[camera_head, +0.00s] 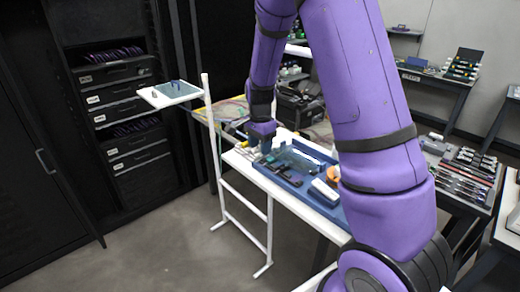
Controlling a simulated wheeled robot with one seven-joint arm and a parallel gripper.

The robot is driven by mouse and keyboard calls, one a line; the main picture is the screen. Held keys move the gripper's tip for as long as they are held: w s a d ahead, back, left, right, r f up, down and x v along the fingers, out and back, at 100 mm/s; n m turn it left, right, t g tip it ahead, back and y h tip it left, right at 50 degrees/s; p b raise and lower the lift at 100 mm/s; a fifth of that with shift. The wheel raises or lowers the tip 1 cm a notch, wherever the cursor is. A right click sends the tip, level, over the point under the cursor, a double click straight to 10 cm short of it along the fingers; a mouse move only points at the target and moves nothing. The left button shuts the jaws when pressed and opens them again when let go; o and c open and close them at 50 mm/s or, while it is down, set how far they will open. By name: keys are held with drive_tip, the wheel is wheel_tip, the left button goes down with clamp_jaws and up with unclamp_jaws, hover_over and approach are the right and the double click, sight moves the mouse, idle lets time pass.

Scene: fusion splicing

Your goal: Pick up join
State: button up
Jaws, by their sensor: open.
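My purple arm reaches over the white table, and my gripper (263,147) is at its far end, pointing down at the far left end of the blue tray (322,205). The gripper is open; its fingers are small and dark here. I cannot make out which thing is the join. Small dark and green parts (277,166) lie in the tray close to the gripper, apart from it as far as I can see. A white piece (325,190) and an orange round part (333,174) lie at the near right end. My arm hides part of the tray's right side.
A white stand (208,120) with a small shelf (170,94) rises left of the table. Dark racks (118,95) stand behind it. Yellow cables (232,110) and a black case (300,108) are behind the table. Another table with tools (465,170) is at right. The front left floor is clear.

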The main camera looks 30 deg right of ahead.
drive_tip(key=shift+c, duration=0.2)
clamp_jaws()
drive_tip(key=shift+r, duration=0.15)
